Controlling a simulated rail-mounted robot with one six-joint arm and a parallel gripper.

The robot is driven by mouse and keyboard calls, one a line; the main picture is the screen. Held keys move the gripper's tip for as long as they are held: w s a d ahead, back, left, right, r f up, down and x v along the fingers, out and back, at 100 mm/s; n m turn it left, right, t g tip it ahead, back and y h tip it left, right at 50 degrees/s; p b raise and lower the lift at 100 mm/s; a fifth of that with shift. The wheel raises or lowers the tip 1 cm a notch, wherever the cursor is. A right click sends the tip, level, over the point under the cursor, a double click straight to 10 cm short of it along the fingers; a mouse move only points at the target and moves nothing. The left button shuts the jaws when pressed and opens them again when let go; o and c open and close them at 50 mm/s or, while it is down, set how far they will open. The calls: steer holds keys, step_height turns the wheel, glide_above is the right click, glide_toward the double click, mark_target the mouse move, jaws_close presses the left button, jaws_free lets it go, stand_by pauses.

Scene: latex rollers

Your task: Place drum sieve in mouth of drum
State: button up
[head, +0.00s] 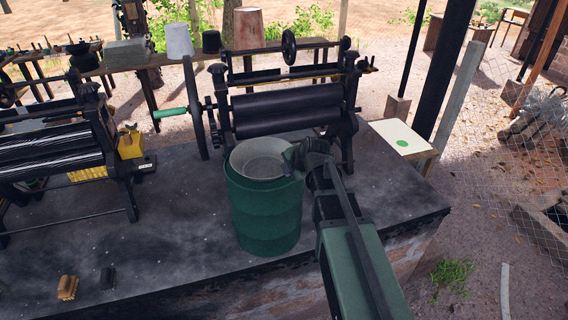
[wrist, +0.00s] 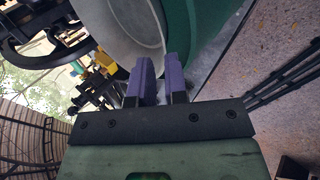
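The drum sieve (head: 262,157) is a pale grey round bowl at the top of the green drum (head: 266,215). It looks level or nearly so and covers the drum's mouth; I cannot tell if it rests fully on the rim. My gripper (head: 294,156) is at the sieve's right edge. In the wrist view, the two purple fingers of my gripper (wrist: 158,78) stand close together with a narrow gap, on either side of the rim of the pale sieve (wrist: 135,25). They look shut on that rim. The green drum (wrist: 205,25) shows beyond them.
A roller mangle (head: 285,108) with a green-handled crank stands right behind the drum. Another mangle (head: 55,145) stands at left. The table's front left is mostly clear.

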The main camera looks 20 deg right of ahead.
steer(key=a+p+v, duration=0.1)
steer(key=p+v, duration=0.2)
steer(key=v, duration=0.2)
steer(key=s+a+f+m+g+h, duration=0.1)
steer(key=s+a+m+g, duration=0.1)
steer(key=s+m, duration=0.45)
steer(key=s+a+f+m+g, duration=0.1)
steer(key=s+a+m+g, duration=0.15)
steer(key=s+m, duration=0.4)
steer(key=s+a+f+m+g+h, duration=0.1)
steer(key=s+f+m+g, duration=0.15)
steer(key=s+m, duration=0.4)
step_height(320, 180, down, 22)
steer(key=w+m+b, duration=0.1)
steer(key=w+b, duration=0.1)
steer(key=b, duration=2.1)
steer(key=shift+m, duration=0.35)
steer(key=shift+w+a, duration=0.1)
